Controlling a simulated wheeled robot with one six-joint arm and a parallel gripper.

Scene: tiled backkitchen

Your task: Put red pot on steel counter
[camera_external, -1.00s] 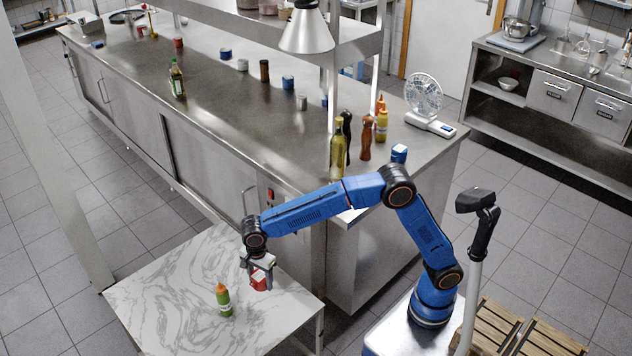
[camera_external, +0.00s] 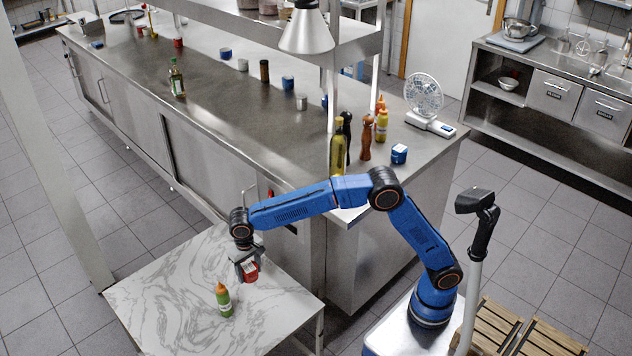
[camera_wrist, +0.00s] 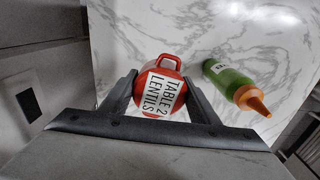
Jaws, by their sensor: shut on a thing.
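The red pot (camera_external: 250,271) is held in my gripper (camera_external: 246,265) above the white marble table (camera_external: 170,285). In the wrist view the red pot (camera_wrist: 160,88) sits between the two dark fingers of my gripper (camera_wrist: 160,95), which are shut on it. The pot has a handle on its far side and a white label reading "TABLE 2 LENTILS". The steel counter (camera_external: 215,115) stands behind the marble table, higher than it, with a long top.
A green bottle with an orange cap (camera_external: 223,300) stands on the marble table; it also shows in the wrist view (camera_wrist: 235,85). An oil bottle (camera_external: 337,155), a pepper mill (camera_external: 366,140), a fan (camera_external: 425,98) and several jars stand on the counter.

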